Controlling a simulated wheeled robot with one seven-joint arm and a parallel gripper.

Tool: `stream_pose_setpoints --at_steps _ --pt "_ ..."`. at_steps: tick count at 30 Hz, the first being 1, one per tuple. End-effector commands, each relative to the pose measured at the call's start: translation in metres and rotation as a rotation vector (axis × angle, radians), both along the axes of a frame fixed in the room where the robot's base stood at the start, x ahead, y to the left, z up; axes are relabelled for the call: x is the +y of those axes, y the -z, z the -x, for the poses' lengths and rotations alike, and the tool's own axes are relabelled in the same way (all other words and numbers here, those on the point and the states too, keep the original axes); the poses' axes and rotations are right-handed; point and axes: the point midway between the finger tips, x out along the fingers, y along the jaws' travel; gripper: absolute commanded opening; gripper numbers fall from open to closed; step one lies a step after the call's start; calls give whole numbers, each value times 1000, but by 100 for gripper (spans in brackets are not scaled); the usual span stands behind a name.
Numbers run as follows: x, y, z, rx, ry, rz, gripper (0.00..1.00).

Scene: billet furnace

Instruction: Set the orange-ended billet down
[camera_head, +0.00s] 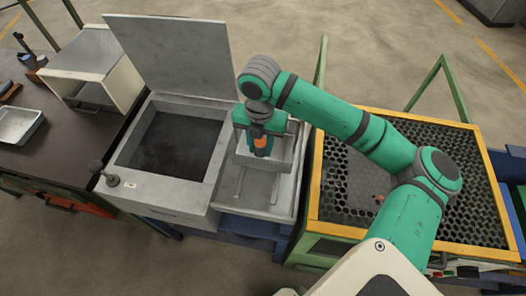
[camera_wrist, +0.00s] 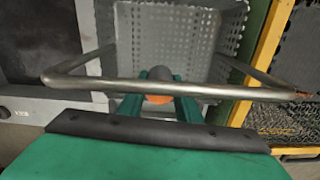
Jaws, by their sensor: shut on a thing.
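My gripper (camera_head: 261,142) is shut on the orange-ended billet (camera_head: 262,143), over the grey metal bay beside the furnace. In the wrist view, the billet's orange end (camera_wrist: 158,98) shows between my two green fingers (camera_wrist: 158,107), with a grey part beyond it. A perforated grey metal basket (camera_wrist: 215,45) with a bent-rod handle (camera_wrist: 170,87) lies around and beyond the billet; part of it also shows below my gripper in the head view (camera_head: 258,162). I cannot tell whether the billet touches the basket floor.
The furnace box (camera_head: 165,196) stands left with its lid (camera_head: 172,52) raised and a dark chamber inside. A yellow-edged table with a perforated top (camera_head: 460,170) stands right, under my arm. A dark bench with a tray (camera_head: 18,125) and a white box (camera_head: 90,72) is far left.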

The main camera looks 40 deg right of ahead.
Motion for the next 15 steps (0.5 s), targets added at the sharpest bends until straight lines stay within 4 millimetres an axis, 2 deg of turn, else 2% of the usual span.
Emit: stream_pose_setpoints --at_steps 4,10,15 --pt "-7 9 4 0 2 -1 0" --pt "-7 35 3 1 1 -1 0" --pt "-7 39 3 -1 0 1 0"
